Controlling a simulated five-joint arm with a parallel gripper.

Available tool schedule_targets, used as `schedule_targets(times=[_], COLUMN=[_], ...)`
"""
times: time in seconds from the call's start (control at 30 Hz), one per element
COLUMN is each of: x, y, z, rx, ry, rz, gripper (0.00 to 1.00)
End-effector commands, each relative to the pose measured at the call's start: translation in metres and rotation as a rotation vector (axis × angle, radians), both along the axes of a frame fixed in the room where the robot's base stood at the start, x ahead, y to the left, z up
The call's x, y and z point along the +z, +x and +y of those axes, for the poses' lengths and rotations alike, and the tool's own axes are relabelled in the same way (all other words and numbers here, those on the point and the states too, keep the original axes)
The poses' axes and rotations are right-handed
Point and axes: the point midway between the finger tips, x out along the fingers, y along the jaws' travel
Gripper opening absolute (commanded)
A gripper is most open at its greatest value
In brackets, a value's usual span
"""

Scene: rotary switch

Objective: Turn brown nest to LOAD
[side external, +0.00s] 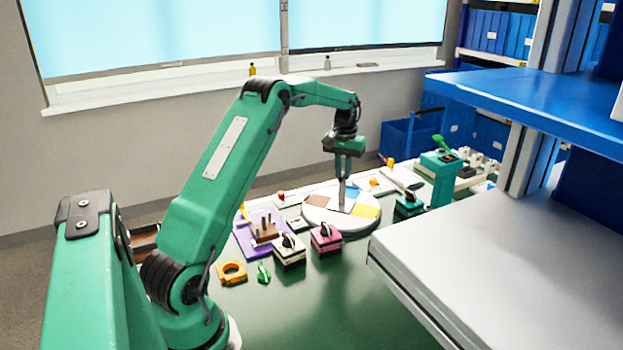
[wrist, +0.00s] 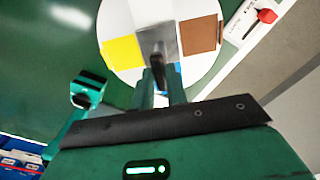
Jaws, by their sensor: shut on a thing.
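A round white turntable (side external: 313,217) carries coloured nests. The brown nest (side external: 315,200) is on its left in the side view, the yellow nest (side external: 366,211) at the right and the blue nest (side external: 351,191) at the back. In the wrist view, the brown nest (wrist: 198,35) is right of centre and the yellow nest (wrist: 123,51) left. A grey upright post (side external: 342,197) stands near the turntable's middle. My gripper (side external: 343,176) points straight down, shut on the post top. In the wrist view, my gripper (wrist: 159,78) partly hides the blue nest. No LOAD lettering is readable.
A white plate with a red knob (wrist: 266,15) lies beside the brown side. A grey shelf (side external: 500,250) stands at right.

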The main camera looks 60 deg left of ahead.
Motion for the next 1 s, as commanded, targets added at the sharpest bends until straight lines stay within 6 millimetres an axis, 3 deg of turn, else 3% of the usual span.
schedule_targets(times=[0.6, 1.0], x=[0.002, 0.0022], y=[0.0007, 0.0006], z=[0.0003, 0.0005], rx=[0.579, 0.826], ry=[0.002, 0.001], rz=[-0.004, -0.005], gripper=[0.0, 0.0])
